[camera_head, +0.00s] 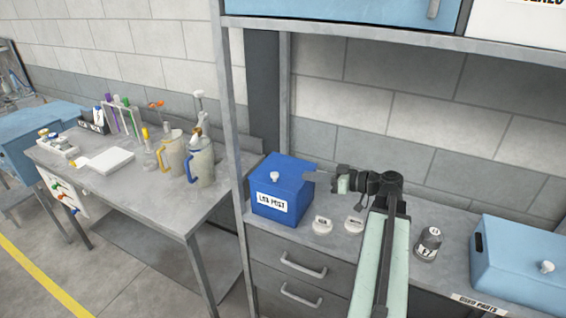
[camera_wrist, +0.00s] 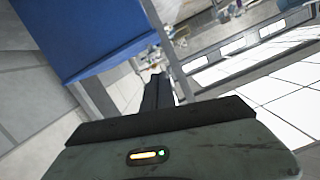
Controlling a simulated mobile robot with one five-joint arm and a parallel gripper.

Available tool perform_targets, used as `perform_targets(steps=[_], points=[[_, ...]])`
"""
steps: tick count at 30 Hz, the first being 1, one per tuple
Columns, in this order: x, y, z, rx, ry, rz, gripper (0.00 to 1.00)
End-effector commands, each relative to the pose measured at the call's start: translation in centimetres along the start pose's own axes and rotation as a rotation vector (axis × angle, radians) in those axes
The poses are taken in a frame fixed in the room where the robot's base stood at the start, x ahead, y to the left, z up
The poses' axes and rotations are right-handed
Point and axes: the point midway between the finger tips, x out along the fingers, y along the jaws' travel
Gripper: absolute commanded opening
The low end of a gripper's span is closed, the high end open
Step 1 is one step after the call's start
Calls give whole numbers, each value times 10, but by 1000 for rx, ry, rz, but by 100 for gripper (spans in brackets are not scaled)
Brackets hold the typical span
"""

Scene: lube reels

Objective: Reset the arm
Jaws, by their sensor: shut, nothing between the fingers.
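My gripper (camera_head: 318,177) is shut and empty. It points left from the end of my raised arm, over the workbench, at the right side of the blue box (camera_head: 283,185). Whether it touches the box I cannot tell. The box has a white knob on its lid and a white label on its front. In the wrist view my dark gripper fingers (camera_wrist: 157,92) are together. A large blue surface (camera_wrist: 85,38), which looks like the same box, fills the upper left there.
Two white round lids (camera_head: 322,226) and a labelled dark jar (camera_head: 428,244) stand on the bench. A light blue box (camera_head: 520,264) stands at the right. A shelf edge (camera_head: 400,35) runs above. A side table (camera_head: 180,212) at the left holds jugs (camera_head: 201,162) and a tube rack.

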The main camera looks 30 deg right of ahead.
Motion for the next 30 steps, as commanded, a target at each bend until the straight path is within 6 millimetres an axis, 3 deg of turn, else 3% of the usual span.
perform_targets(steps=[5,8,11,14,18,20,22,25,28,30], points=[[7,-4,0,-2,-3,-12,0],[38,-21,-2,-12,-16,-66,0],[98,-63,-3,-33,-44,-179,0],[165,-122,16,-73,-143,-303,0],[231,-201,74,-100,-405,-416,0],[249,-231,103,-92,-547,-432,0],[260,-258,138,-74,-723,-411,0],[259,-278,181,-40,-973,-294,0],[245,-270,209,9,-1164,-80,0],[226,-248,218,67,-1248,115,0]])
